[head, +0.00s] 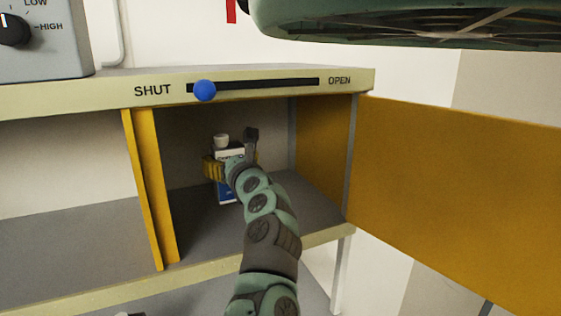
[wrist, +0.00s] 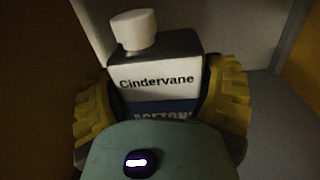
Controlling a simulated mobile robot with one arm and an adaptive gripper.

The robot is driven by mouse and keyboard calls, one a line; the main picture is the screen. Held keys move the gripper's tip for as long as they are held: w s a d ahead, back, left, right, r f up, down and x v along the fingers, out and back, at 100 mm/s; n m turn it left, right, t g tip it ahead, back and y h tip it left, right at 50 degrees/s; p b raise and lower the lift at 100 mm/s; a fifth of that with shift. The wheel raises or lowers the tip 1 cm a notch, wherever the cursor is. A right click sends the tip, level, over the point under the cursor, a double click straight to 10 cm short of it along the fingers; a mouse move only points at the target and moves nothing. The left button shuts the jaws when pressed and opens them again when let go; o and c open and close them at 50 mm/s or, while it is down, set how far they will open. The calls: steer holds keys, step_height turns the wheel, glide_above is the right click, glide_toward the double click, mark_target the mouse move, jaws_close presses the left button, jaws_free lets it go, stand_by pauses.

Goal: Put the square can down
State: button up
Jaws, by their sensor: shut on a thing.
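The square can (head: 226,192) is white and blue with a white round cap, and is inside the open cabinet compartment. In the wrist view the can (wrist: 158,76) reads "Cindervane" with "ACETONE" partly hidden below. My gripper (head: 232,167) reaches into the compartment and is shut on the can, with yellow ribbed fingers on both sides of it; the gripper also shows in the wrist view (wrist: 165,105). The can looks roughly upright. I cannot tell whether its base touches the compartment floor (head: 300,208).
A yellow divider (head: 150,190) bounds the compartment at left, and a yellow door (head: 455,190) stands open at right. Above is a slider with a blue knob (head: 205,90), near SHUT. A grey box with a dial (head: 40,45) sits on top. Grey floor is free beside the can.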

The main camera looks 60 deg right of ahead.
steer(key=shift+w+d+f+p, duration=0.15)
steer(key=shift+w+p, duration=0.15)
steer(key=shift+p, duration=0.05)
steer(key=shift+s+f+p, duration=0.1)
steer(key=shift+f+p, duration=0.5)
steer(key=shift+f, duration=1)
steer(key=shift+f, duration=0.1)
steer(key=shift+f, duration=0.15)
steer(key=o, duration=1.2)
steer(key=shift+r, duration=0.2)
